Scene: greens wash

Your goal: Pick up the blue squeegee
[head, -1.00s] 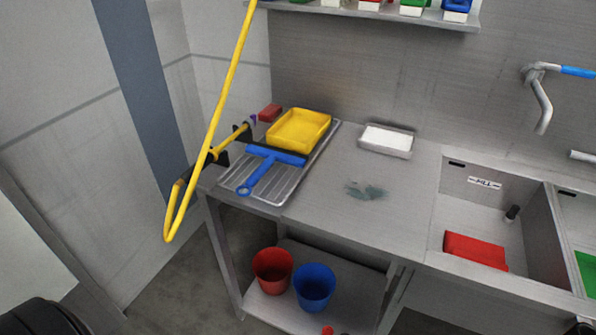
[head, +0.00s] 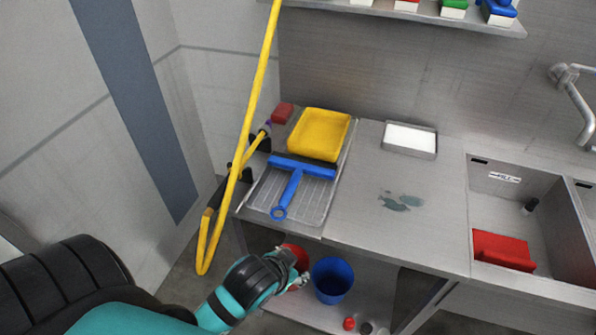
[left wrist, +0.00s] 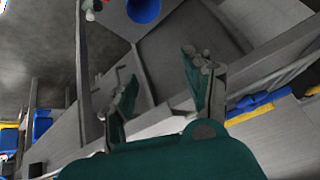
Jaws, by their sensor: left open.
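The blue squeegee (head: 293,186) lies flat on the ribbed metal drainer tray (head: 320,207), at the left end of the steel counter. Its wide head is toward the back and its handle, with a ring at the end, points to the front. My left gripper (head: 299,270) is below and in front of the counter edge, apart from the squeegee, over part of the red bucket. In the left wrist view its two fingers (left wrist: 162,75) are spread with nothing between them. My right gripper is not in view.
A yellow tub (head: 319,135) sits right behind the squeegee. A yellow pole (head: 245,130) stands at the counter's left end. A blue bucket (head: 332,279) and a red bucket (head: 296,255) are on the lower shelf. A white-topped tray (head: 409,138) and the sink are to the right.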

